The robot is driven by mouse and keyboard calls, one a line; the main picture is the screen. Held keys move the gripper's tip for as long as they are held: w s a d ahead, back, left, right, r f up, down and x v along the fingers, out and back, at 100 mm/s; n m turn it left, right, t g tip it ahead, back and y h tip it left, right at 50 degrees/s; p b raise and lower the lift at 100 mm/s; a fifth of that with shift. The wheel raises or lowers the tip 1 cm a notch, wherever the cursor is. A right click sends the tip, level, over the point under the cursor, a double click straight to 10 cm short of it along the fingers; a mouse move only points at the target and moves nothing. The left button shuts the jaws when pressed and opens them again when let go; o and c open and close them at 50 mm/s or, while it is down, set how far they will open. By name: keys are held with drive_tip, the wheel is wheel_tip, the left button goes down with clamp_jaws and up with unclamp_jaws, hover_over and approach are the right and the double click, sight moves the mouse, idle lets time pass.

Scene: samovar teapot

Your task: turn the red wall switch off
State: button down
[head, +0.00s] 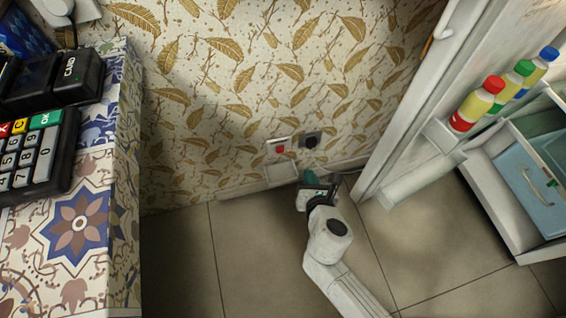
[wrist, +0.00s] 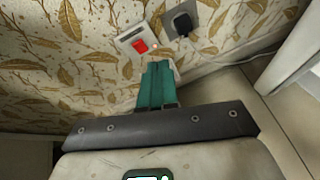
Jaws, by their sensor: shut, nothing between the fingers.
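The red wall switch (head: 280,148) sits in a pale plate low on the leaf-patterned wall. In the wrist view the red switch (wrist: 140,46) shows just above the fingertips, a little to their left. My gripper (head: 308,176) is below and right of the switch in the head view. In the wrist view its teal fingers (wrist: 157,68) are together, with nothing held. The fingertips overlap the lower edge of the plate in the picture; I cannot tell if they touch it.
A dark plug (head: 310,140) with a cable sits in a socket right of the switch. A tiled counter (head: 125,170) with a card terminal (head: 45,150) stands at left. A fridge with bottles (head: 478,103) is open at right. The floor between is clear.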

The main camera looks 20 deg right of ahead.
drive_tip(key=a+f+n, duration=0.1)
drive_tip(key=a+f+n+y+b, duration=0.1)
drive_tip(key=w+a+f+n, duration=0.1)
drive_tip(key=n, duration=0.1)
drive_tip(key=shift+a+f+t+b, duration=0.3)
drive_tip(key=shift+f+b, duration=0.05)
drive_tip(key=b, duration=0.5)
approach(281, 148)
wheel_tip(281, 148, down, 4)
drive_tip(key=w, duration=0.3)
drive_tip(key=w+r, duration=0.1)
drive_tip(key=shift+w+d, duration=0.25)
drive_tip(key=shift+d, duration=0.05)
drive_tip(key=shift+w+d, duration=0.1)
drive_tip(key=shift+w, duration=0.55)
drive_tip(key=shift+r, duration=0.1)
